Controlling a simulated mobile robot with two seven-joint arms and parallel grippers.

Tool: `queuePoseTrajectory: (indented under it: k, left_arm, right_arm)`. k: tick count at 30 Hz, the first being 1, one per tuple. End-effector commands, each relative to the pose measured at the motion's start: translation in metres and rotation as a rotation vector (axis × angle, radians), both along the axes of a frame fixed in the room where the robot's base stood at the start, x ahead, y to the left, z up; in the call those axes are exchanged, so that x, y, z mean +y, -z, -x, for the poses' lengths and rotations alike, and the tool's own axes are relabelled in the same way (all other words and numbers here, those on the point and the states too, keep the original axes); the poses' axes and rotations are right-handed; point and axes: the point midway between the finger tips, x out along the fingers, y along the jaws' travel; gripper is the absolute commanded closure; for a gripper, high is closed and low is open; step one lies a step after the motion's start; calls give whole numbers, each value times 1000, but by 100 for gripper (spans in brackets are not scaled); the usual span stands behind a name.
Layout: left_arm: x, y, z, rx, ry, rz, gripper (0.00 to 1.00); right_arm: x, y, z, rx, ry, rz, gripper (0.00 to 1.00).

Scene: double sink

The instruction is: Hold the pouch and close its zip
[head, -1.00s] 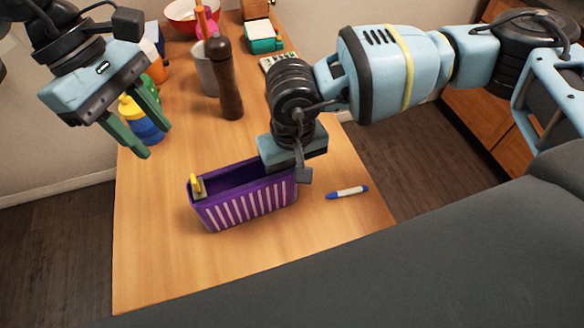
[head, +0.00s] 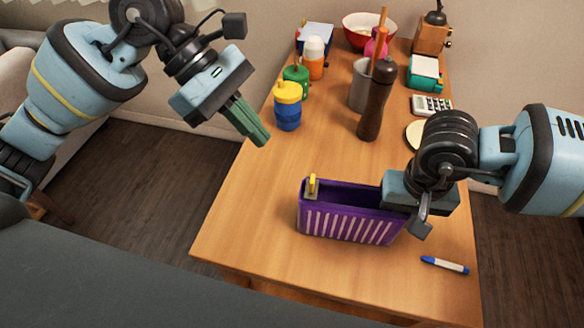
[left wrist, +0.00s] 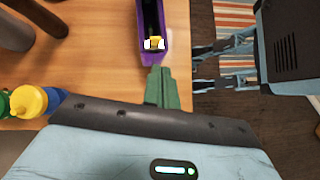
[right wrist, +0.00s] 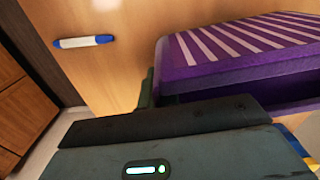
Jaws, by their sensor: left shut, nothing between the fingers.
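The purple pouch with white stripes (head: 345,227) stands open-topped on the table. Its yellow zip pull (head: 312,186) is at the left end of the top; it also shows in the left wrist view (left wrist: 155,43). My left gripper (head: 262,140) is shut and empty, above the table and apart from the pouch. In the left wrist view its fingers (left wrist: 160,70) point toward the pull's end. My right gripper (right wrist: 148,85) is at the pouch's right end and appears shut on its end wall; one finger shows beside the wall, the other is hidden.
A blue-and-white marker (head: 445,265) lies on the table (head: 260,250) right of the pouch. A brown pepper mill (head: 374,105), a blue bottle with yellow top (head: 287,108) and several other items stand behind. The table left of the pouch is clear.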

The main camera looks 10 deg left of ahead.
Motion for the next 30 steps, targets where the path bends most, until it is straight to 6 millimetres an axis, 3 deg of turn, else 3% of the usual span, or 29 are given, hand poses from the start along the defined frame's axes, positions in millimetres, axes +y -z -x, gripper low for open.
queuePoseTrajectory:
  k: [6, 12, 30]
  left_arm:
    - [33, 6, 9, 32, -173, 51, 100]
    - [48, 7, 13, 40, -259, 68, 100]
    - [46, 13, 14, 42, -275, 70, 100]
  right_arm:
    - [0, 0, 0, 0, 0, 0, 100]
    - [0, 0, 0, 0, 0, 0, 100]
    - [0, 0, 0, 0, 0, 0, 100]
